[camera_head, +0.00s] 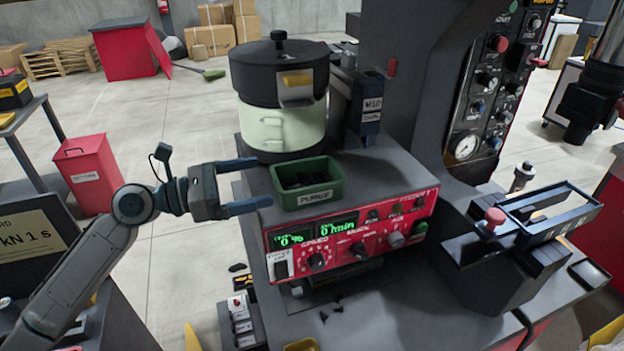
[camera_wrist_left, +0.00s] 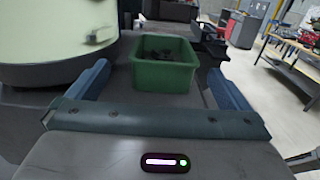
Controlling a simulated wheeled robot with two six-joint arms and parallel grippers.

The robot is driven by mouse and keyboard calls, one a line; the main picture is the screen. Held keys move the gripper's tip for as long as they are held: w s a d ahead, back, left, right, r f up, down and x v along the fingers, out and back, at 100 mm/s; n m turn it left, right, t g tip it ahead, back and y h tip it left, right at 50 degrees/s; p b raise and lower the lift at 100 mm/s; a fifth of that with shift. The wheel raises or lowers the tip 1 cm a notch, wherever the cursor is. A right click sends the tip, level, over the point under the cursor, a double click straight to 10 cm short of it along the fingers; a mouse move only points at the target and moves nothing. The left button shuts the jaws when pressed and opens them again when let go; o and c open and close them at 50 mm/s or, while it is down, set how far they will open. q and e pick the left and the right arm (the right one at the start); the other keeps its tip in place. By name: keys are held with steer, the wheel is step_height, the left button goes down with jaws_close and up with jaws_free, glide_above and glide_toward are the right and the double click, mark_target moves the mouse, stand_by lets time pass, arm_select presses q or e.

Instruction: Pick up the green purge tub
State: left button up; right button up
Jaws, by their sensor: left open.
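The green purge tub (camera_head: 307,196) stands on top of the grey feeder unit, in front of the pale green bowl (camera_head: 270,130). It has a label reading PURGE on its front and dark small parts inside. My left gripper (camera_head: 252,185) is open just left of the tub, with its fingers pointing at it. In the left wrist view the tub (camera_wrist_left: 163,74) sits ahead, roughly between the two blue fingers (camera_wrist_left: 158,88), and looks upright. The fingers do not appear closed on it. My right gripper is not clearly seen.
The red control panel (camera_head: 350,235) with knobs and displays lies below the tub. A blue labelled block (camera_head: 366,110) stands behind it to the right, beside a tall dark machine column (camera_head: 405,80). A slide fixture (camera_head: 540,215) is at the right.

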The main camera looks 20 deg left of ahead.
mark_target(302, 175)
arm_select(q)
steer(key=shift+s+d+r, duration=0.1)
steer(key=shift+d+r, duration=0.2)
steer(key=shift+d, duration=0.1)
steer(key=shift+p+x, duration=0.6)
steer(key=shift+x, duration=0.6)
steer(key=shift+w+d+f, duration=0.2)
steer(key=shift+w+d, duration=0.05)
steer(key=shift+w, duration=0.15)
steer(key=shift+w+d, duration=0.1)
steer(key=shift+d, duration=0.2)
steer(key=shift+w+d+p, duration=0.25)
steer(key=shift+d+p, duration=0.2)
steer(key=shift+p, duration=0.05)
steer(key=p+x, duration=0.1)
steer(key=x, duration=0.2)
steer(key=shift+s+f, duration=0.1)
steer(key=shift+f, duration=0.05)
steer(key=shift+w+d+f+p, duration=0.15)
steer(key=shift+w+d+p, duration=0.2)
steer(key=shift+d, duration=0.25)
arm_select(e)
steer(key=shift+s+r, duration=0.2)
steer(key=shift+r, duration=0.45)
steer(key=shift+s+r, duration=0.25)
steer(key=shift+r, duration=0.4)
steer(key=shift+s+r, duration=0.2)
steer(key=shift+r, duration=0.45)
arm_select(q)
steer(key=shift+c, duration=0.4)
